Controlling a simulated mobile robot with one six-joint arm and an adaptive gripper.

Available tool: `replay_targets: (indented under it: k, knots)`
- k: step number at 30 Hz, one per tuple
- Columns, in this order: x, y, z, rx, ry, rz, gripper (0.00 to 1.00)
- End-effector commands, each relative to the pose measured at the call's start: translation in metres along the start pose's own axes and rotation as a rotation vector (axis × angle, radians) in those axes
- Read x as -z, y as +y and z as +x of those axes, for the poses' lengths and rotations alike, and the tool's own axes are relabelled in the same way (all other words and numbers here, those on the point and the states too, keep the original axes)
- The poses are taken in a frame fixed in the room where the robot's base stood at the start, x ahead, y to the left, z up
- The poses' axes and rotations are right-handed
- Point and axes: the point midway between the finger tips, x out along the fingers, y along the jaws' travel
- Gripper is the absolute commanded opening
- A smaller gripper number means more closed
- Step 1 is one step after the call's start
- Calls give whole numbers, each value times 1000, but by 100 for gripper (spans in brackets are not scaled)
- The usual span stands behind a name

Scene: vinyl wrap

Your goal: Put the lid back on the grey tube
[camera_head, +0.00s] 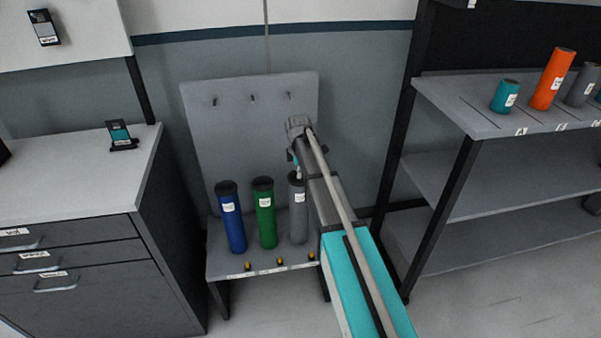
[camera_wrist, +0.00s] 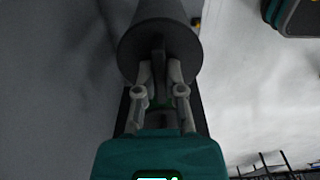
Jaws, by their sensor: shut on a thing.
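The grey tube (camera_head: 298,220) stands upright at the right end of a small grey bench, beside the green tube. Its top is partly hidden by my gripper (camera_head: 296,173), which points down there from above. In the wrist view my gripper (camera_wrist: 159,75) has its fingers close together at a dark round lid (camera_wrist: 138,45), shut on it. A grey cylinder shows beyond the lid's disc, at the top of the picture. The exact grip is hidden, and I cannot tell whether the lid is seated on the tube or just above it.
A blue tube (camera_head: 230,222) and a green tube (camera_head: 265,215), both dark-capped, stand left of the grey tube. A backboard (camera_head: 245,120) with pegs rises behind. A drawer cabinet (camera_head: 80,250) is left; a shelf (camera_head: 470,120) with teal, orange and grey cylinders is right.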

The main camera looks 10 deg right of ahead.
Motion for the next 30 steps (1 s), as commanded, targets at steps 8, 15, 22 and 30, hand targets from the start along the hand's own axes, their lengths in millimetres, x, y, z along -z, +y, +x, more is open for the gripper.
replay_targets:
  k: [8,15,22,30]
  knots:
    - [0,0,0,0,0,0,0]
    - [0,0,0,0,0,0,0]
    - [0,0,0,0,0,1,0]
    - [-1,0,0,0,0,1,48]
